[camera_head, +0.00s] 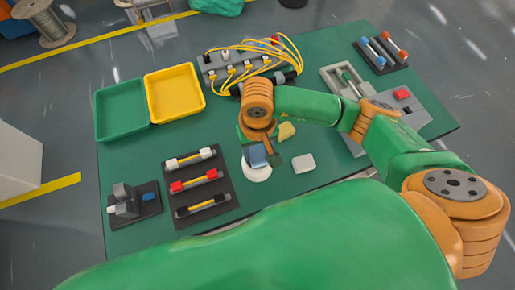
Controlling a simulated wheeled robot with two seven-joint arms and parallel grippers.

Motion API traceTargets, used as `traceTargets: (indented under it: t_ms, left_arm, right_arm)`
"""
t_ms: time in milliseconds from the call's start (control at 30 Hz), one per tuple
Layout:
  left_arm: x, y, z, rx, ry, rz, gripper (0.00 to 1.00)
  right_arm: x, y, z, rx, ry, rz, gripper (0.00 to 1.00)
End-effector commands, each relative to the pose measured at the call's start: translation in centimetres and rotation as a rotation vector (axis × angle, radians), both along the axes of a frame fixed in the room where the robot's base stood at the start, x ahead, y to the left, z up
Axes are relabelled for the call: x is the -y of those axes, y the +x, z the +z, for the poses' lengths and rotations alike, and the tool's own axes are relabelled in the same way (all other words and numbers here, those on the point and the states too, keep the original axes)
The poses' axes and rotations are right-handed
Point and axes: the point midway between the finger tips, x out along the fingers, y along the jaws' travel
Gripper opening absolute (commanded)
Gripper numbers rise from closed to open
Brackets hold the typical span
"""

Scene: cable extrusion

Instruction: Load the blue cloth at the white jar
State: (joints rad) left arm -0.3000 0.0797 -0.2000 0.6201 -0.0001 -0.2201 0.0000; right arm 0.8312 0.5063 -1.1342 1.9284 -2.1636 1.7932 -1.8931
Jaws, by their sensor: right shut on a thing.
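The blue cloth (257,156) is in my right gripper (266,145), which is shut on it and points down at the middle of the table. The cloth is directly over the white round jar (257,174) and covers part of its top. I cannot tell whether cloth and jar touch. The gripper's fingers are partly hidden by its own wrist. My left gripper is not in view.
A yellow piece (286,131) and a white block (303,163) lie close by on the green table (330,150). A dark rack with several rods (206,208) is at the left. Green (103,118) and yellow (151,100) trays and a yellow-cabled block (213,79) stand behind.

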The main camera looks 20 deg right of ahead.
Motion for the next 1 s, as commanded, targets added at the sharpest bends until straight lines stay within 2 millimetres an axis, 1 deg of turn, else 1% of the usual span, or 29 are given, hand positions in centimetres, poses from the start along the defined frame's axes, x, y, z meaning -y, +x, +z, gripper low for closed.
traceTargets:
  t_ms: [1000]
  left_arm:
    - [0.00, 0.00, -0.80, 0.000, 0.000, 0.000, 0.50]
  right_arm:
    - [0.03, -0.11, -0.24, -0.004, -0.002, 0.001, 0.09]
